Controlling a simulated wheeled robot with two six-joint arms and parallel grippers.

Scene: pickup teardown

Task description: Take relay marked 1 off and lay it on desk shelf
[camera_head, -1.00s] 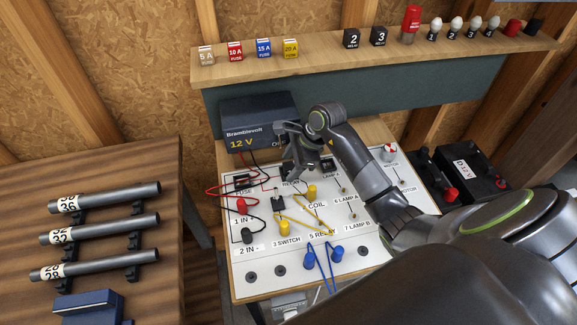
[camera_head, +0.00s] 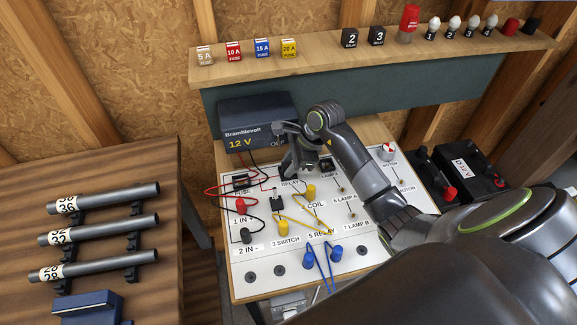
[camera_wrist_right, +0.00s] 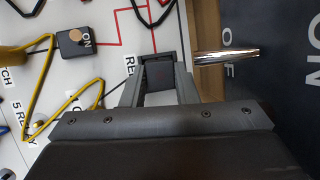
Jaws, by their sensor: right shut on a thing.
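My right gripper (camera_head: 291,172) is over the relay spot at the back of the white circuit board (camera_head: 300,268). In the right wrist view the gripper (camera_wrist_right: 160,78) is shut on a dark block, the relay (camera_wrist_right: 160,76), between its fingers. Its number does not show, and I cannot tell whether it is still seated in its socket. In the head view the fingers hide it. The desk shelf (camera_head: 325,62) runs along the back, above the board. Relays marked 2 (camera_head: 350,38) and 3 (camera_head: 377,36) stand on it. My left gripper is not in view.
Several fuses (camera_head: 234,49) stand on the shelf's left part, with bulbs (camera_head: 454,26) and a red part (camera_head: 410,18) on its right. Between the 20 A fuse and relay 2 the shelf is bare. The 12 V supply (camera_head: 258,120) stands close behind the gripper. Cables (camera_head: 297,222) cross the board.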

